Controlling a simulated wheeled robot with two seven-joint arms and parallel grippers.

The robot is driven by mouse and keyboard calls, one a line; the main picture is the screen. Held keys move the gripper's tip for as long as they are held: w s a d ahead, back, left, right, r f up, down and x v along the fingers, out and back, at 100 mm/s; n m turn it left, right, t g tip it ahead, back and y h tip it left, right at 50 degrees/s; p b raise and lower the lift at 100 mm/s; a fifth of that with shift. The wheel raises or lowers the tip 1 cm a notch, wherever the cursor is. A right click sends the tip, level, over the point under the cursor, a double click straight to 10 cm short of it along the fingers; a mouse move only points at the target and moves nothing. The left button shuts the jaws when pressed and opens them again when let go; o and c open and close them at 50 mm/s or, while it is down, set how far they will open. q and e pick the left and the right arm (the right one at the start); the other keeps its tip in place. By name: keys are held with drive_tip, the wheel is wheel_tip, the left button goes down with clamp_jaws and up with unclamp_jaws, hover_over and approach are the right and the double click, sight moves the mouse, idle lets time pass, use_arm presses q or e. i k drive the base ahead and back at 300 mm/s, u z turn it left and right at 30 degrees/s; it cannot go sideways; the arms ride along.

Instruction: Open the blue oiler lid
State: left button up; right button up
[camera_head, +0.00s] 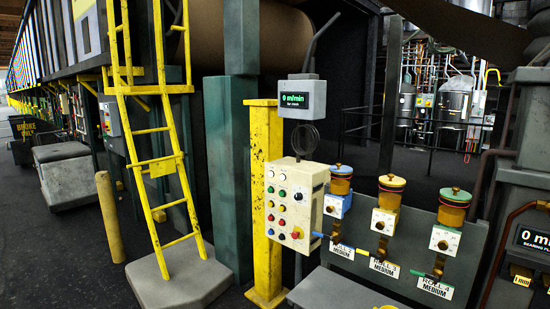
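Three oilers with amber reservoirs stand in a row on a grey panel at the right. The blue oiler (340,185) is the leftmost, with a blue lid (342,169) on top and a blue block and white dial below. The lid looks closed. The yellow oiler (388,205) is in the middle, and the green-lidded oiler (452,210) is on the right. Neither of my grippers is in view.
A beige control box (296,205) with several buttons is just left of the blue oiler, on a yellow post (262,200). A yellow ladder (155,150) stands further left on a grey base. A display (300,98) reads 0 m/min.

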sight(339, 167)
drive_tip(key=z, duration=0.05)
drive_tip(key=i, duration=1.45)
drive_tip(key=z, duration=0.6)
drive_tip(key=i, duration=0.25)
drive_tip(key=z, duration=0.25)
